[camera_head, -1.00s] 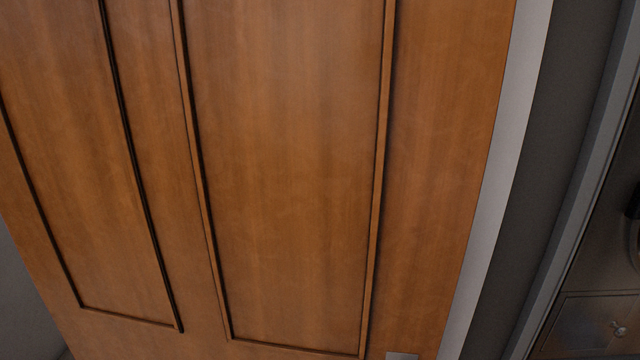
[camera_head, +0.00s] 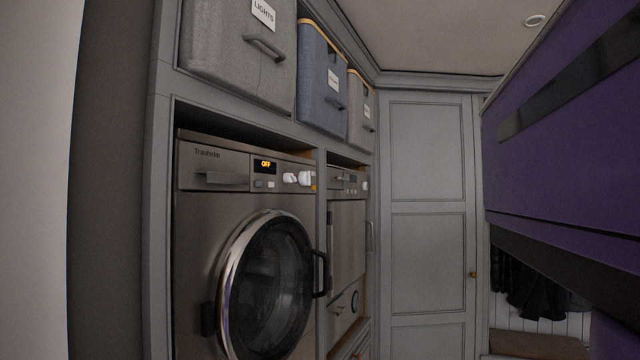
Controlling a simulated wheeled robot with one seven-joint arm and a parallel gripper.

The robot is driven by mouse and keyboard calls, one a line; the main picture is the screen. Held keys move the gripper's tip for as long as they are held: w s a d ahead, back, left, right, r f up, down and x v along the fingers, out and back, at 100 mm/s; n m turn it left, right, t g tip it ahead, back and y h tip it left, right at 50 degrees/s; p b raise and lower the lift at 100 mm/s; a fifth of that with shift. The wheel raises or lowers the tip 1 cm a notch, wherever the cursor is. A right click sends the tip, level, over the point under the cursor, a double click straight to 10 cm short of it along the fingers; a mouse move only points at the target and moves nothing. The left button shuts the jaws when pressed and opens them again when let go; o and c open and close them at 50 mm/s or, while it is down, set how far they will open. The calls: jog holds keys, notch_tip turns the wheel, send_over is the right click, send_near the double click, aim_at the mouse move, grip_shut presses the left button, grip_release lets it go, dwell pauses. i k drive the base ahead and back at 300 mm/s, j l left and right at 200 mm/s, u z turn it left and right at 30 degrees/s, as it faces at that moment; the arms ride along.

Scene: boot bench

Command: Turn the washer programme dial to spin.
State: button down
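The front-loading washer (camera_head: 205,255) stands in a grey built-in frame at left centre. It is steel-coloured with a round, dark glass door (camera_head: 270,285) that looks shut. Its control panel has a drawer handle, a lit display (camera_head: 265,167) reading OFF, and small buttons. White round knobs (camera_head: 290,178) sit right of the display; which is the programme dial and where it points are too small to read. My gripper is not in view.
A second steel appliance (camera_head: 347,240) with its own knobs stands right of the washer. Fabric bins (camera_head: 235,45) sit on the shelf above. A grey panelled door (camera_head: 428,230) closes the far end. A large purple surface (camera_head: 570,130) fills the right, above dark hanging clothes (camera_head: 535,290).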

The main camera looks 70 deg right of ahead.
aim_at(304, 177)
jog(key=z, duration=1.5)
